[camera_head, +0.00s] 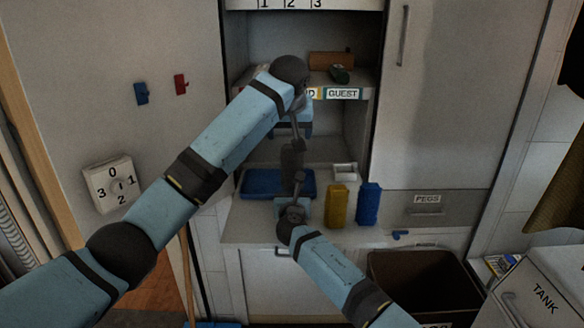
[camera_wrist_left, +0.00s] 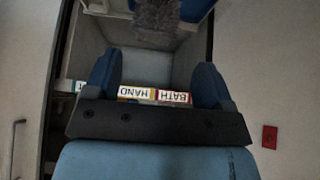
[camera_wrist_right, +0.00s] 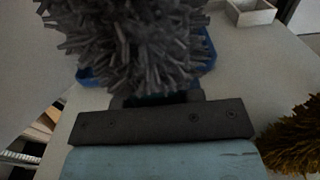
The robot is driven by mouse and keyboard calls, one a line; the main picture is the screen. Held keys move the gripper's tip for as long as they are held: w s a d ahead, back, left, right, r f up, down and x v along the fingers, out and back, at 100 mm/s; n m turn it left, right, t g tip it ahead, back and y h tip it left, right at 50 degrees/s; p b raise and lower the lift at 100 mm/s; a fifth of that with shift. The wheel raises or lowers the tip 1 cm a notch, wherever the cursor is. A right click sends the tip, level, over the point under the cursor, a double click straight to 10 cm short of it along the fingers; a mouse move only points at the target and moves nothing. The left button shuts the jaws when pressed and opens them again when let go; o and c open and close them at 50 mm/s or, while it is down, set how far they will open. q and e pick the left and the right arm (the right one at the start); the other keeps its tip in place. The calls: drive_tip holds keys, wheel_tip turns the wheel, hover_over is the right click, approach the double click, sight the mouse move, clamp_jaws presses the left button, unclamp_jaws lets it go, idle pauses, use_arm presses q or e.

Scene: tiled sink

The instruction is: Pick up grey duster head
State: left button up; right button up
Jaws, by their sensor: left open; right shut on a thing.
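The grey duster head (camera_head: 291,160) is a dark, bristly piece standing upright above the counter in the head view. My right gripper (camera_head: 292,207) is below it and shut on it; its bristles (camera_wrist_right: 140,45) fill the upper middle of the right wrist view and hide the fingertips. My left gripper (camera_head: 298,127) is just above the duster head, pointing down. In the left wrist view its blue fingers (camera_wrist_left: 155,72) are apart with nothing between them, and the grey bristles (camera_wrist_left: 157,22) show beyond them at the top.
A labelled shelf (camera_head: 343,94) is above. A dark bin (camera_head: 420,283) stands at front right.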

sight(292, 151)
use_arm(q)
drive_tip(key=x, duration=0.9)
drive_tip(key=shift+w+d+f, duration=0.1)
drive_tip(key=shift+w+d, duration=0.1)
drive_tip(key=shift+d, duration=0.1)
drive_tip(key=shift+c, duration=0.2)
drive_tip(key=c, duration=1)
